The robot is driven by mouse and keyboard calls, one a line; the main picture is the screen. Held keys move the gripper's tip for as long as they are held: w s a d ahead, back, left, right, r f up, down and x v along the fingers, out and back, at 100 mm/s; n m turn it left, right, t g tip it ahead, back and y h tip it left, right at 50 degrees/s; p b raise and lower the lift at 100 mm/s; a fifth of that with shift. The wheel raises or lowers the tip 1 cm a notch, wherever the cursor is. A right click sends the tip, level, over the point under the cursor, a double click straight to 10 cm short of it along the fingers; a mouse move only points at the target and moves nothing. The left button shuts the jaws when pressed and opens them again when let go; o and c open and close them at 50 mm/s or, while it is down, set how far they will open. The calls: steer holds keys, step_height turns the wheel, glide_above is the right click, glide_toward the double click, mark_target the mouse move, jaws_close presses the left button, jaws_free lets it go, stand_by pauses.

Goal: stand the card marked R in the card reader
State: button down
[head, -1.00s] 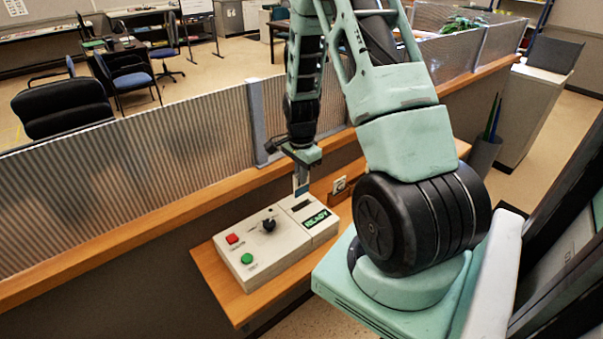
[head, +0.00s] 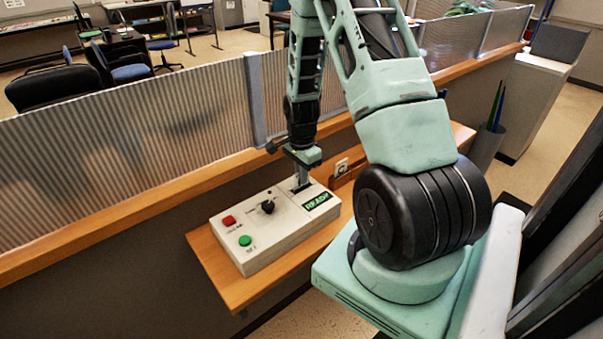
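The card reader (head: 262,240) is a cream box on the wooden shelf. It has a red button, a green button, a black knob and a green READY display. Its dark slot is at the far right end, beside the display. My gripper (head: 301,176) points down right over this slot, with its fingertips close to the reader's top. A small pale grey upright piece between the fingers appears to be the card (head: 301,182), with its lower end at the slot. Its marking cannot be read, and how deep it sits is hidden.
A wall socket (head: 341,167) is behind the reader at right. A grey bin (head: 486,148) stands farther right.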

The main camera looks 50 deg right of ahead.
steer(key=c, duration=1.5)
jaws_free()
steer(key=shift+c, duration=0.2)
step_height(320, 180, up, 17)
steer(key=b, duration=0.3)
steer(key=shift+r+b, duration=0.15)
steer(key=shift+b, duration=0.2)
